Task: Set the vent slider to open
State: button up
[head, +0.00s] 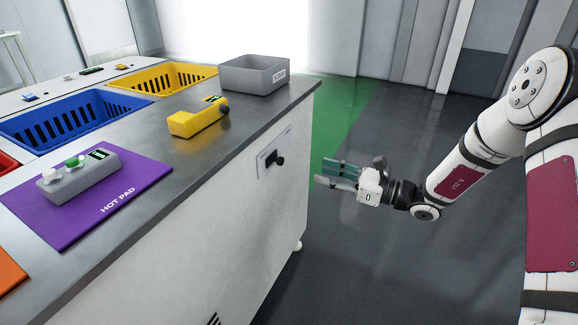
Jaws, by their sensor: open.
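A pale plate (264,165) is set in the side of the cabinet below the counter's right edge. A black knob (278,160) stands out from it and looks like the vent slider's handle. The slider's marks and which end is open are too small to read. My gripper (321,172) is to the right of the knob, apart from it, with its fingers pointing left toward the cabinet side. The fingers are spread and nothing shows between them.
On the counter (190,165) are a grey bin (250,77), a yellow device (199,118), blue (75,118) and yellow (160,78) baskets, and a purple hot pad (60,225) bearing a grey button box (82,180). Open floor lies right of the cabinet.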

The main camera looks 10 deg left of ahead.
aim_at(283, 161)
jog(key=b+x, duration=0.2)
jog(key=x, duration=1)
jog(key=shift+a+f+b, duration=0.1)
jog(key=shift+b, duration=0.3)
grip_shut()
